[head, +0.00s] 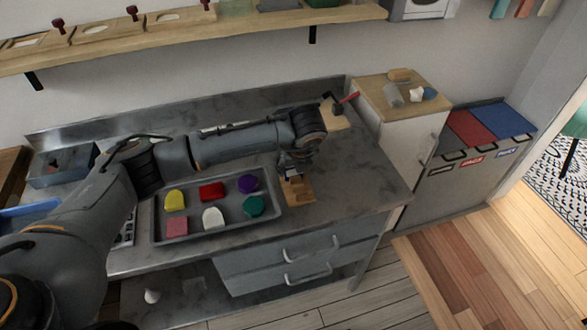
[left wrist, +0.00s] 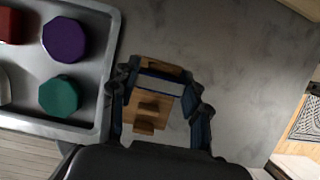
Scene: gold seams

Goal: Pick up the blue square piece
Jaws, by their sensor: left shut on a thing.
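My left gripper (head: 291,174) is over the worktop, right of the tray, just above a small wooden stand (head: 299,192). In the left wrist view the fingers (left wrist: 160,92) are spread to either side of a pale blue-grey piece (left wrist: 160,84), shut on it. This looks like the blue square piece; the gripper hides most of it in the head view. The wooden stand (left wrist: 148,108) shows beside and below the piece. I cannot tell whether the piece touches it. My right gripper is not in view.
A grey metal tray (head: 228,222) left of the gripper holds yellow, red, purple, pink, white and green pieces. A hammer (head: 341,102) lies at the back right of the worktop. The worktop right of the stand (head: 355,185) is clear. A wooden shelf (head: 190,33) runs above.

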